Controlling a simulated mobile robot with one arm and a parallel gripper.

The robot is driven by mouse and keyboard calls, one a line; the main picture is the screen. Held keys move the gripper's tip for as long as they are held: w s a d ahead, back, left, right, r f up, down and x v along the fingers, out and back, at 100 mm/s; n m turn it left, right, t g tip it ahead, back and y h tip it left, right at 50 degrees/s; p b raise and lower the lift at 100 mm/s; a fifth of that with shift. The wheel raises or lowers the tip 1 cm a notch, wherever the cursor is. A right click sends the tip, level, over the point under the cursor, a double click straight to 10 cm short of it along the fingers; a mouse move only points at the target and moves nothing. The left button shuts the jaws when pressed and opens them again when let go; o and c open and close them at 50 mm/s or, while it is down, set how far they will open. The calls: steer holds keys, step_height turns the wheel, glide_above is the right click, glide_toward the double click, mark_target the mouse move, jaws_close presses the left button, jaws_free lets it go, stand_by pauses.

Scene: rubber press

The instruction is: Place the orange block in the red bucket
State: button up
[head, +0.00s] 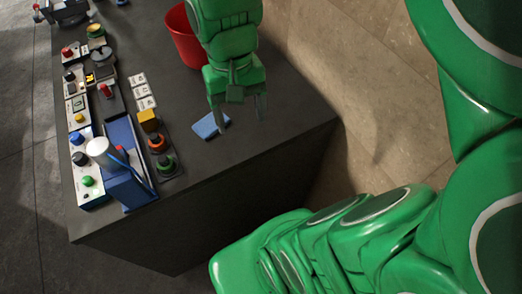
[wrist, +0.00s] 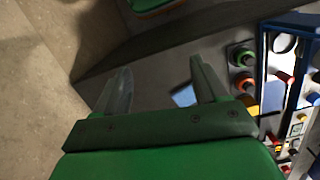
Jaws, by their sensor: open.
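A yellow-orange block (head: 148,120) sits on the dark table behind the orange knob, at the right side of the control row. It shows partly in the wrist view (wrist: 252,102), right of my gripper. The red bucket (head: 184,42) stands at the far side of the table, partly hidden behind my arm. My gripper (head: 240,118) is open and empty, pointing down over the table's right part, to the right of the block and nearer than the bucket. In the wrist view its two fingers (wrist: 158,76) are spread apart with nothing between them.
A blue flat pad (head: 211,125) lies by my left finger. Orange (head: 157,140) and green (head: 166,162) knobs stand just in front of the block. A blue press with a white-topped lever (head: 98,148) and several button boxes fill the table's left. The right table edge is close to my gripper.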

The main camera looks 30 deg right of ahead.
steer(key=s+f+n, duration=0.2)
steer(key=s+f, duration=0.1)
steer(key=s, duration=0.5)
steer(key=shift+s, duration=0.2)
stand_by(0.8)
